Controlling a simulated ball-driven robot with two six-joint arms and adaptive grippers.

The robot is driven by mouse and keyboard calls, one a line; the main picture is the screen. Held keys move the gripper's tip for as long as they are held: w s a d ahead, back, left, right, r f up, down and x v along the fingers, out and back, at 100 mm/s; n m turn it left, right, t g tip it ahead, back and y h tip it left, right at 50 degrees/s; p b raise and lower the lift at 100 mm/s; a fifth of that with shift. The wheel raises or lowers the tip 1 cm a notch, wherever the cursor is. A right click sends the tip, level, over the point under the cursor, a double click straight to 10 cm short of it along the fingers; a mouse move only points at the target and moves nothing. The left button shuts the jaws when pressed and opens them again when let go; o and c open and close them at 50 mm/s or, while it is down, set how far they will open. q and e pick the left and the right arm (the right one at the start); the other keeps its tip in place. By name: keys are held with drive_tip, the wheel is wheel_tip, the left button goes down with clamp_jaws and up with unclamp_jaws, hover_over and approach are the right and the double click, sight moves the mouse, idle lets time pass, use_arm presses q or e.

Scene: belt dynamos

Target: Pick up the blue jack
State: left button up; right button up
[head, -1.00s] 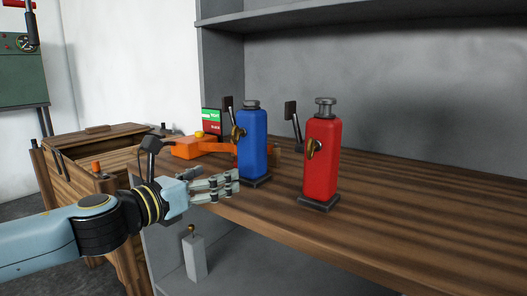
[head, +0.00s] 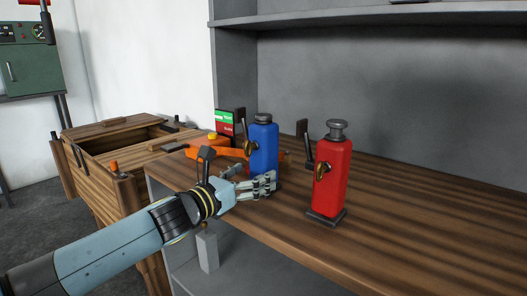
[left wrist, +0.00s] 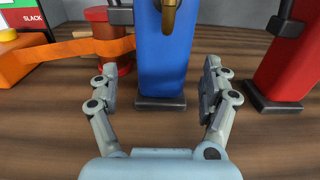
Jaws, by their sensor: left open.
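The blue jack (head: 264,146) stands upright on the wooden shelf, with a dark cap and a brass-coloured fitting on its side. In the left wrist view the blue jack (left wrist: 165,62) stands straight ahead, its dark base on the wood. My left gripper (head: 254,178) is open and low in front of the blue jack. In the left wrist view the fingers of my left gripper (left wrist: 158,85) spread to either side of the jack's lower front, with nothing held. Whether they touch it I cannot tell. My right gripper is not in view.
A red jack (head: 332,178) stands upright to the right of the blue one. An orange device (head: 205,152) and a green-and-red sign (head: 224,122) are at the left. A wooden crate (head: 110,150) stands further left. The shelf's right side is clear.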

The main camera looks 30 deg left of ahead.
sight(256, 173)
use_arm(q)
drive_tip(key=w, duration=0.1)
drive_tip(key=w+p, duration=0.2)
drive_tip(key=shift+w+d, duration=0.3)
drive_tip(key=shift+w, duration=0.05)
drive_tip(key=shift+w+f, duration=0.1)
drive_tip(key=shift+w, duration=0.25)
drive_tip(key=c, duration=1.6)
clamp_jaws()
drive_tip(key=shift+r, duration=0.3)
wheel_tip(256, 173, up, 10)
drive_tip(key=p, duration=0.8)
drive_tip(key=shift+f, duration=0.1)
